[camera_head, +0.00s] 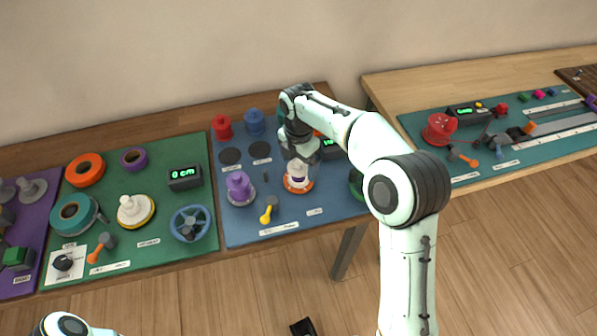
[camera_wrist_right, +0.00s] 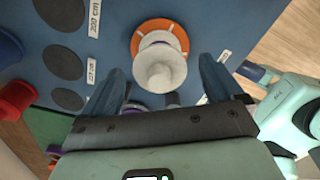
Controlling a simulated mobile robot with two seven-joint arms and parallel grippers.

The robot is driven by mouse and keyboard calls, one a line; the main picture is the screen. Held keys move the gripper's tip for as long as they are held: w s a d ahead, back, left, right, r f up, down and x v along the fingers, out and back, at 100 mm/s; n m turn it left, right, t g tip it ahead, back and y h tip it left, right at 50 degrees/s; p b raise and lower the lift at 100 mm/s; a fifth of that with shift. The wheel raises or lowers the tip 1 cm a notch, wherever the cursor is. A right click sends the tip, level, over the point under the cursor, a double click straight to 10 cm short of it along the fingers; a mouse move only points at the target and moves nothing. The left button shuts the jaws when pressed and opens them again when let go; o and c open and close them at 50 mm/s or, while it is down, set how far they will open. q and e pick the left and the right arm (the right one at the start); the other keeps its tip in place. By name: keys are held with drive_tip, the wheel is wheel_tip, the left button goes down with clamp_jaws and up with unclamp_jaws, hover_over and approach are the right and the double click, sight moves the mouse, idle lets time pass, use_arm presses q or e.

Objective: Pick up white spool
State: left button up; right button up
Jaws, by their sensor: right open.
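The white spool (camera_head: 299,171) stands on an orange disc (camera_head: 297,186) on the blue mat. It also shows in the right wrist view (camera_wrist_right: 160,70), with the orange disc (camera_wrist_right: 151,27) around its base. My right gripper (camera_head: 301,152) is open and directly above the white spool, pointing down. In the right wrist view the two fingers (camera_wrist_right: 163,75) sit either side of the spool's top with gaps on both sides. The gripper partly hides the spool's top in the head view. My left gripper is not in view.
A purple spool (camera_head: 239,189) stands just left, and a yellow-ended tool (camera_head: 268,212) lies in front. Red (camera_head: 222,126) and blue (camera_head: 254,121) spools stand behind. Another white piece on a yellow disc (camera_head: 136,209) sits on the green mat. My right arm covers the mat's right side.

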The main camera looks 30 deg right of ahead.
wheel_tip(320, 180, down, 2)
drive_tip(key=shift+f, duration=0.1)
drive_tip(key=c, duration=1)
drive_tip(key=shift+r, duration=0.2)
